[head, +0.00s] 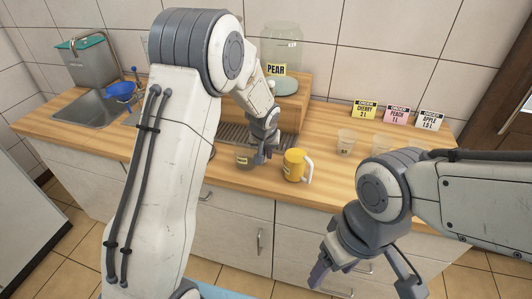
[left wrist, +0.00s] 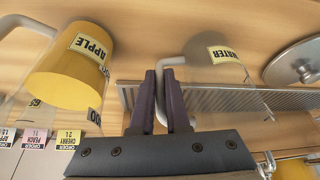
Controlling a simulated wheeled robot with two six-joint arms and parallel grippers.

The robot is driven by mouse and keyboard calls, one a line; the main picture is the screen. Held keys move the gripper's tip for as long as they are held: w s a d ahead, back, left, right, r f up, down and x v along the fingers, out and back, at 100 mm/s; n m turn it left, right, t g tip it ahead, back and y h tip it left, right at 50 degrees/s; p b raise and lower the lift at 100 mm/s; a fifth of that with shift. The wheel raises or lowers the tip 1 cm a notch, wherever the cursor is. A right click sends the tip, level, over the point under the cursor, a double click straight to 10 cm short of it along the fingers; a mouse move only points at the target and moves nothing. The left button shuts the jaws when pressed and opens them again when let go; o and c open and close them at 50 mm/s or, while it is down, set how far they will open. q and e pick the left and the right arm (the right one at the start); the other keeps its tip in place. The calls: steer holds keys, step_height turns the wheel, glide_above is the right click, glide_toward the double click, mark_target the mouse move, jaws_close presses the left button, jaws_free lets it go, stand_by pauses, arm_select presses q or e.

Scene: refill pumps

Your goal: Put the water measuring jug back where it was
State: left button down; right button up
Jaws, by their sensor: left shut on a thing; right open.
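The water measuring jug is clear with a pale yellow WATER label; in the left wrist view it (left wrist: 198,50) is beside the slotted metal grate. My left gripper (left wrist: 162,78) is shut on its handle. In the head view the jug (head: 242,157) is at the front of the counter, left of my left gripper (head: 262,156), which partly hides it. I cannot tell whether its base touches the counter. My right gripper (head: 364,280) is open and empty in front of the counter.
A yellow-filled jug labelled APPLE (left wrist: 72,75) stands close to the right of my left gripper in the head view (head: 293,166). The grate (head: 232,132) and a wooden stand with the PEAR container (head: 284,42) are behind. Clear cups (head: 346,143) and order cards (head: 397,116) stand right; the sink (head: 88,106) is left.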

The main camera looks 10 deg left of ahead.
arm_select(q)
steer(key=c, duration=0.9)
jaws_free()
steer(key=shift+r, duration=0.5)
steer(key=a+v, duration=0.1)
steer(key=v, duration=1)
steer(key=s+d+m+g+h, duration=0.15)
steer(key=s+d+m, duration=0.25)
steer(key=s+d, duration=0.8)
steer(key=s+m+g, duration=0.3)
steer(key=s+m, duration=0.2)
steer(key=s, duration=1.5)
steer(key=shift+s+a+f+b, duration=0.2)
steer(key=shift+a+f+b, duration=0.1)
steer(key=shift+f+b, duration=0.15)
